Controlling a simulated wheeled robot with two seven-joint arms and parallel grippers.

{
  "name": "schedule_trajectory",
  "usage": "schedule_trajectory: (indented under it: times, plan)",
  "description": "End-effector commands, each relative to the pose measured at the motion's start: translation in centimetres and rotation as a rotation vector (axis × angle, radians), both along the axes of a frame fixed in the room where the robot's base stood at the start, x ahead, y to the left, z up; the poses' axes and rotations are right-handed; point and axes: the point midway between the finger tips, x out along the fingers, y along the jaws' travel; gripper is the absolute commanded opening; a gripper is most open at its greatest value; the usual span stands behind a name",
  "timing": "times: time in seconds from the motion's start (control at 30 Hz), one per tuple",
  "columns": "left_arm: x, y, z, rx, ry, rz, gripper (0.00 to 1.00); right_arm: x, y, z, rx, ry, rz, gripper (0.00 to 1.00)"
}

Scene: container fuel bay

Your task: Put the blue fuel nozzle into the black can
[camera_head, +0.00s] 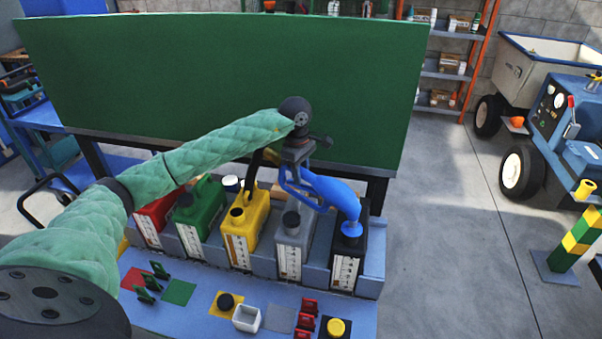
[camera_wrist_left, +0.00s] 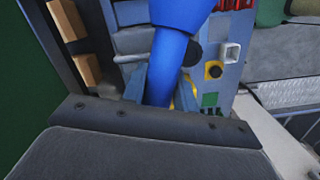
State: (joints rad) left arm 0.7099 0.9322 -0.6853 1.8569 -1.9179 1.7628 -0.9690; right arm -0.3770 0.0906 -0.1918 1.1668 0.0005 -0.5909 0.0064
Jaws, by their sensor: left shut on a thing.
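The blue fuel nozzle (camera_head: 330,190) is held by my left gripper (camera_head: 296,168), which is shut on it. The nozzle's front part reaches right and down to a blue disc at the top of the black can (camera_head: 347,262). From this angle I cannot tell whether its spout is inside the can's mouth, which is hidden behind it. The black can stands at the right end of the row. In the left wrist view the blue nozzle (camera_wrist_left: 170,60) rises from between my fingers. My right gripper is not in view.
Grey (camera_head: 293,245), yellow (camera_head: 245,230), green (camera_head: 202,213) and red (camera_head: 157,215) cans stand left of the black can. A blue-grey ledge with caps (camera_head: 335,327) and a small white box (camera_head: 247,318) lies in front. A green panel (camera_head: 220,85) stands behind.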

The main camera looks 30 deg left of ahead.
Motion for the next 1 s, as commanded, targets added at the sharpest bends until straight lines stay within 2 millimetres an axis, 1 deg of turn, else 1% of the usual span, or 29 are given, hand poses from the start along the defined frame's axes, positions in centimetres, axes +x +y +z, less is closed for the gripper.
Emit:
schedule_trajectory:
  times: [0.07, 0.33, 0.37, 0.4, 0.47, 0.5, 0.8, 0.87, 1.0]
  plan:
    - [0.0, 0.0, -0.3, 0.0, -0.001, 0.0, 0.0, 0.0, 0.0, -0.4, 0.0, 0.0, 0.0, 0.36]
    - [0.0, 0.0, -0.3, 0.0, -0.001, 0.0, 0.0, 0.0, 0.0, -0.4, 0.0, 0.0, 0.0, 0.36]
    - [0.0, 0.0, -0.3, 0.0, -0.001, 0.0, 0.31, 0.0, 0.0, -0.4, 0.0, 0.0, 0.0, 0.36]
    - [0.0, 0.0, -0.3, 0.0, -0.001, 0.0, 0.38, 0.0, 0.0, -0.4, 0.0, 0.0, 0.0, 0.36]
    - [0.0, 0.0, -0.3, 0.0, -0.001, 0.0, 0.5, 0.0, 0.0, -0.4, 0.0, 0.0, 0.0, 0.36]
    - [0.0, 0.0, -0.4, 0.0, -0.001, 0.0, 0.54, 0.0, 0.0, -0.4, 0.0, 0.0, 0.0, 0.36]
    - [0.0, 0.0, -0.4, 0.0, 0.0, 0.0, 0.54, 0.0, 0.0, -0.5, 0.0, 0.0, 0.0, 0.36]
    - [0.0, 0.1, -0.1, 0.001, 0.0, 0.0, 0.54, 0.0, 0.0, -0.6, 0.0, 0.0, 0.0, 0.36]
    - [0.1, 0.2, 1.4, 0.001, -0.002, 0.0, 0.54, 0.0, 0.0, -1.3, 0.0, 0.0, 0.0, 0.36]
